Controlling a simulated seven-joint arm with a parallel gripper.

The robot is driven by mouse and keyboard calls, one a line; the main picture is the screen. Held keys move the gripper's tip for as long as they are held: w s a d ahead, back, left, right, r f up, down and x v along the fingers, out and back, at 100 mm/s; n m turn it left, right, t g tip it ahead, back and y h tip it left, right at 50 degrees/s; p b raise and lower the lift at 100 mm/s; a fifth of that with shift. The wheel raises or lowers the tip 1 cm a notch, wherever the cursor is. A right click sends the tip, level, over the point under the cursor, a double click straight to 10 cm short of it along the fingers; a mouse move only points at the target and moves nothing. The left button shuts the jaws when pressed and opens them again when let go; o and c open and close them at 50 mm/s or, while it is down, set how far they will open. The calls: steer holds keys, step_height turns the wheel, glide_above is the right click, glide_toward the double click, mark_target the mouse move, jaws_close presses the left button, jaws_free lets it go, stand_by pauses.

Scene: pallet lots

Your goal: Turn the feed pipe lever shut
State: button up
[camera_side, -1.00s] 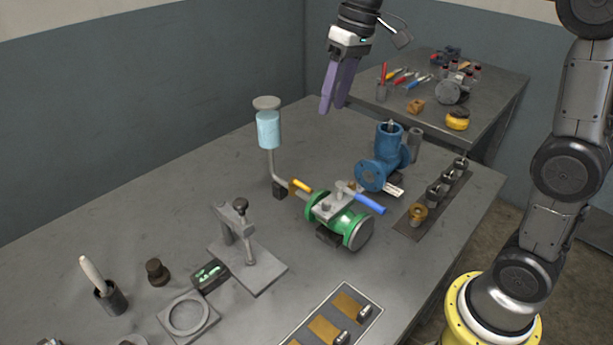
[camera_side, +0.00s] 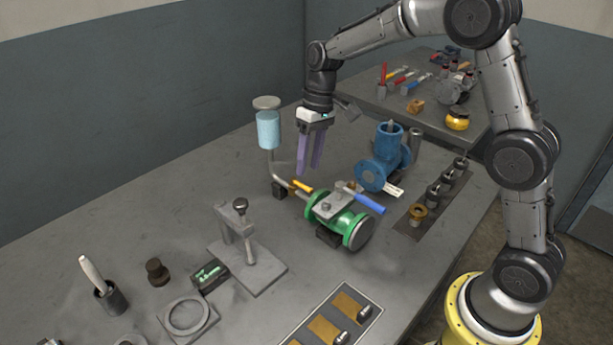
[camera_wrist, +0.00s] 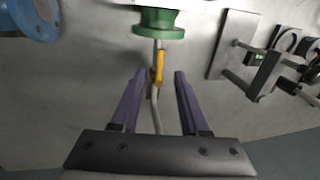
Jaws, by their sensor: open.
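The feed pipe (camera_side: 272,166) runs down from a clear cylinder of light blue liquid (camera_side: 268,130) and bends toward a green valve body (camera_side: 341,217). A small yellow lever (camera_side: 302,185) sits on the pipe near the green flange. In the wrist view the yellow lever (camera_wrist: 159,66) lies roughly along the pipe (camera_wrist: 154,108). My gripper (camera_side: 308,174) has purple fingers, is open and empty, and hangs pointing down just above the yellow lever. In the wrist view the lever shows beyond and between the fingertips (camera_wrist: 158,74), apart from them.
A blue lever (camera_side: 363,200) tops the green valve body. A blue flanged valve (camera_side: 383,160) stands behind it at the right. A grey press stand (camera_side: 247,262) is in front.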

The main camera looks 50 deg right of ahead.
mark_target(302, 186)
steer(key=shift+a+f, duration=0.25)
steer(key=shift+f, duration=0.8)
steer(key=shift+a+f, duration=0.2)
steer(key=shift+f, duration=0.85)
jaws_close()
